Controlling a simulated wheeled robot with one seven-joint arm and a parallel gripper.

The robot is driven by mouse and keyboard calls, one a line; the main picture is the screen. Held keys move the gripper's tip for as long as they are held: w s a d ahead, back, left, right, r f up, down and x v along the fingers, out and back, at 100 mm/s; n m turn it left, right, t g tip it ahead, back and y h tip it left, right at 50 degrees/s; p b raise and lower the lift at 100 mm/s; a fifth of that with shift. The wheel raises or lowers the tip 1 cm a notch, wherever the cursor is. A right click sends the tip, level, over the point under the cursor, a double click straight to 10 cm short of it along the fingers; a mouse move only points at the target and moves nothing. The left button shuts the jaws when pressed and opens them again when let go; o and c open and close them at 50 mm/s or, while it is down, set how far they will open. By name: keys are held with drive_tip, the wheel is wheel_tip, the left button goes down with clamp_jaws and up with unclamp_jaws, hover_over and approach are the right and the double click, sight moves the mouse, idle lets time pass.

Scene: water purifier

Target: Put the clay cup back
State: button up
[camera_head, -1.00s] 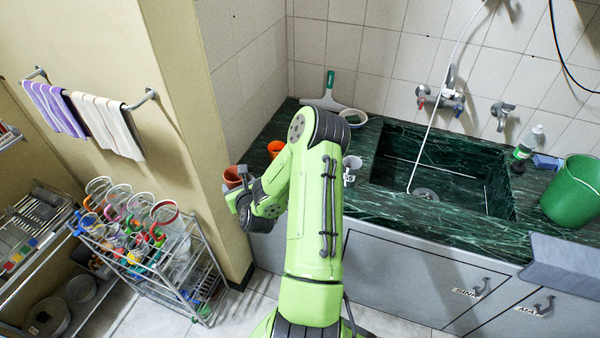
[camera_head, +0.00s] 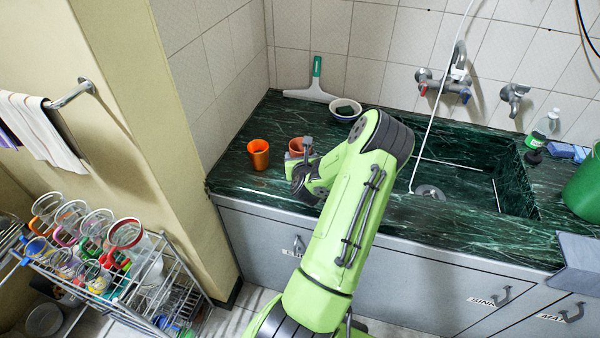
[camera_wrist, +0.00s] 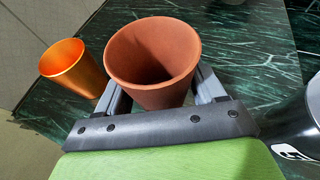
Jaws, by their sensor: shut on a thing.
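The reddish-brown clay cup (camera_head: 297,147) is upright over the left part of the green counter, just right of the orange cup (camera_head: 258,154). My gripper (camera_head: 304,160) is at the clay cup, partly hidden by my arm. In the wrist view my gripper (camera_wrist: 160,95) is shut on the clay cup (camera_wrist: 152,50), with a grey finger on each side and the open mouth facing the camera. The orange cup (camera_wrist: 75,67) stands close on the left there, apart from the clay cup. I cannot tell whether the clay cup's base touches the counter.
A dark cup with a white print (camera_wrist: 305,135) is at the right edge of the wrist view. A bowl (camera_head: 345,109) and a squeegee (camera_head: 315,85) are behind on the counter (camera_head: 235,172). The sink (camera_head: 465,180) lies right; a rack of cups (camera_head: 100,260) stands left.

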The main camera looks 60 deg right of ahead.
wheel_tip(320, 180, down, 4)
drive_tip(key=shift+d+f+b, duration=0.1)
drive_tip(key=shift+b, duration=0.9)
drive_tip(key=shift+w, duration=0.1)
drive_tip(key=shift+f, duration=0.2)
drive_tip(key=o, duration=1.2)
drive_tip(key=shift+c, duration=0.2)
drive_tip(key=shift+r, duration=0.1)
